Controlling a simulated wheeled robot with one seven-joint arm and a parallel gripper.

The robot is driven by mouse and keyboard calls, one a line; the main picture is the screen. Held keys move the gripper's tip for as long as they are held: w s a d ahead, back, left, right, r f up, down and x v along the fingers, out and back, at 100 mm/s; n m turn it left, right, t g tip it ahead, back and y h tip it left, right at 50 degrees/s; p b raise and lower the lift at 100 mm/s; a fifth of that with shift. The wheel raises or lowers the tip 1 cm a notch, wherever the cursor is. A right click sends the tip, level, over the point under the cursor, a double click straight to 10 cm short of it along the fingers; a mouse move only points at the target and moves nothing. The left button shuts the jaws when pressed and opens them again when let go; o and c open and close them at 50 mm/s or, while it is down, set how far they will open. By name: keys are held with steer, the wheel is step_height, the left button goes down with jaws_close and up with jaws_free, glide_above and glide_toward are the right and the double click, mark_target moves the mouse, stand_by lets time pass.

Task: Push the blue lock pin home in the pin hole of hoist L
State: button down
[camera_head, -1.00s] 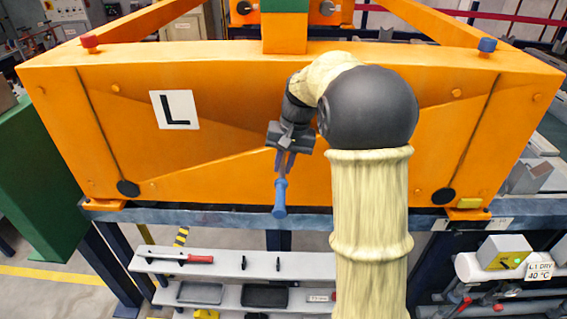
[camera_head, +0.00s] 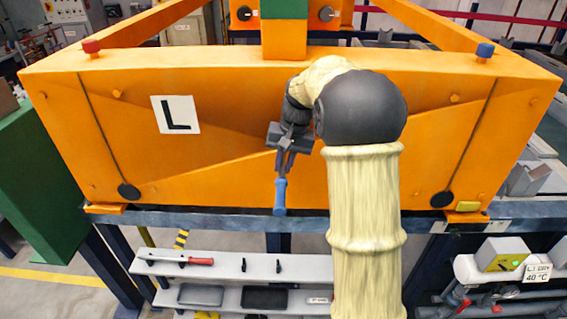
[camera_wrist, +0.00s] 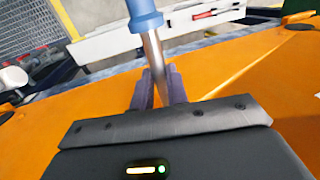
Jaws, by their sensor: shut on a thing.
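Hoist L is a large orange beam (camera_head: 350,150) with a white "L" plate (camera_head: 176,114). A blue-capped peg (camera_head: 485,50) stands on its top at the right end; whether it sits fully down is too small to tell. In the wrist view the shaft runs between my fingers (camera_wrist: 158,88) to the blue handle (camera_wrist: 144,14). I cannot make out a pin hole.
A red-capped peg (camera_head: 91,48) stands at the beam's left end. Below is a grey shelf rack (camera_head: 225,270) with a red-handled tool (camera_head: 183,258) and black trays.

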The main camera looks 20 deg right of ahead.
steer(key=shift+w+d+r+p, duration=0.1)
steer(key=shift+w+d+p, duration=0.2)
steer(key=shift+w+p, duration=0.55)
steer(key=shift+w+d+p, duration=0.3)
steer(key=shift+w+p, duration=0.5)
steer(key=shift+w, duration=0.2)
steer(key=shift+w+d+r+p, duration=0.1)
steer(key=shift+w+d+p, duration=0.2)
steer(key=shift+w+p, duration=0.55)
stand_by(0.4)
steer(key=c, duration=1.3)
jaws_free()
steer(key=shift+f, duration=0.1)
steer(key=b+v, duration=0.3)
steer(key=v, duration=1.4)
steer(key=shift+b, duration=0.4)
steer(key=shift+d, duration=0.1)
steer(key=shift+c, duration=0.2)
